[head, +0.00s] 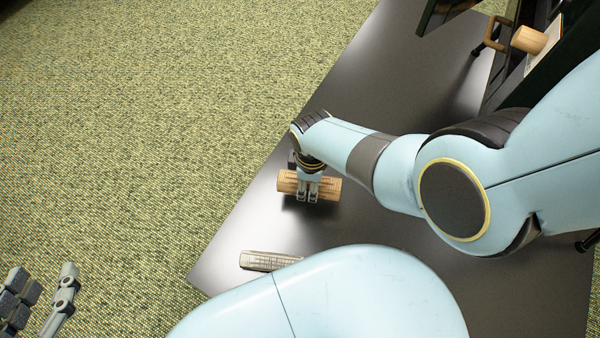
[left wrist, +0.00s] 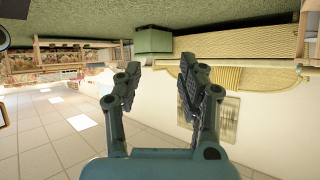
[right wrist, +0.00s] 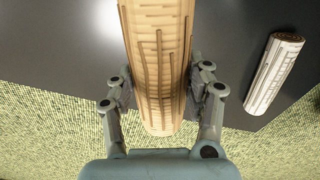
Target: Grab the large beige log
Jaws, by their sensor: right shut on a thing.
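The large beige log (head: 327,188) shows in the head view at the dark table's left part. In the right wrist view the log (right wrist: 158,60) runs lengthwise between the fingers, with carved grooves along it. My right gripper (head: 309,194) is shut on the log, a finger on each side; it also shows in the right wrist view (right wrist: 158,95). I cannot tell whether the log touches the table. My left gripper (head: 38,305) is over the carpet at the lower left, away from the log. In the left wrist view it is open and empty (left wrist: 160,80).
A smaller greyish log (head: 268,261) lies on the dark table (head: 232,245) near its left edge; it also shows in the right wrist view (right wrist: 273,75). Another short beige log (head: 528,40) is at the top right. Green carpet (head: 150,120) lies open left of the table.

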